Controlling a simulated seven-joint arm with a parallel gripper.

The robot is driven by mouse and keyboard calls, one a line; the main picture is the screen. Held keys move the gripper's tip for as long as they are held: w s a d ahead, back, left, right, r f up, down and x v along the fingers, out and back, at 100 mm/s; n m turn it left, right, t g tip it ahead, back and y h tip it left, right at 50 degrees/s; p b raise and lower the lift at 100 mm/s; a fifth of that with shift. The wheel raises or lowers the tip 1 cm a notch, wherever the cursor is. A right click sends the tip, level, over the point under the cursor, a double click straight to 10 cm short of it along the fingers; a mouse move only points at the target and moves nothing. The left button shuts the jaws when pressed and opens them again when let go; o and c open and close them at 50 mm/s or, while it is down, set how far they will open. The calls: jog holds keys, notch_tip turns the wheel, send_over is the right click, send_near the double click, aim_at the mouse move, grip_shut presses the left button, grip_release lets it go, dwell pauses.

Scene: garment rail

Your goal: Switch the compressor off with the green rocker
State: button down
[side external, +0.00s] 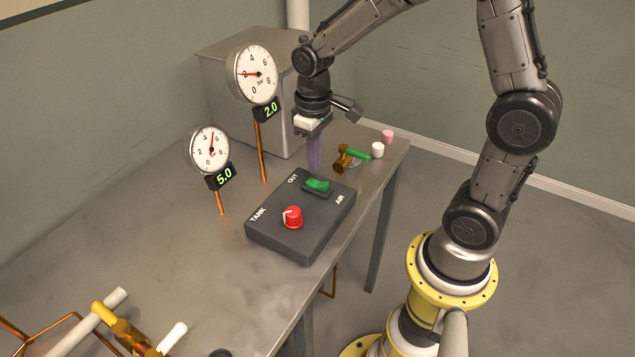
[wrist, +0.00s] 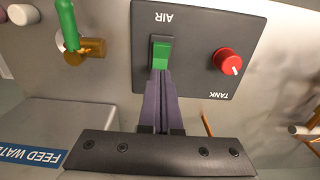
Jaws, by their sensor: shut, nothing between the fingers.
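The green rocker (side external: 317,184) sits on the dark control box (side external: 290,241), between the labels OUT and AIR. It also shows in the wrist view (wrist: 161,53), next to the word AIR. My gripper (side external: 314,168) points down at the box just behind the rocker, its purple fingers together and empty. In the wrist view the fingertips (wrist: 159,74) overlap the lower edge of the rocker; I cannot tell whether they touch it. The box also carries a red knob (side external: 292,217) by the word TANK. Which way the rocker is tilted is hard to tell.
Two gauges stand on copper pipes, one reading 2.0 (side external: 257,75) and one 5.0 (side external: 210,150). A brass valve with a green handle (side external: 352,154) and white and pink caps are close on the right. A grey metal cabinet (side external: 222,97) stands behind. The bench's left middle is clear.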

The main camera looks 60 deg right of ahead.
jog(key=shift+r, duration=2.05)
notch_tip(320, 180, up, 5)
jog(key=t, duration=0.2)
send_over(314, 181)
jog(key=s+a, duration=0.1)
jog(key=s, duration=0.1)
jog(key=s+a+r+t, duration=0.25)
jog(key=s+r, duration=0.35)
jog(key=s, duration=0.4)
jog(key=shift+t, duration=0.55)
jog(key=s+f, duration=0.1)
jog(key=s, duration=0.1)
jog(key=s+f, duration=0.2)
jog(key=shift+r, duration=0.1)
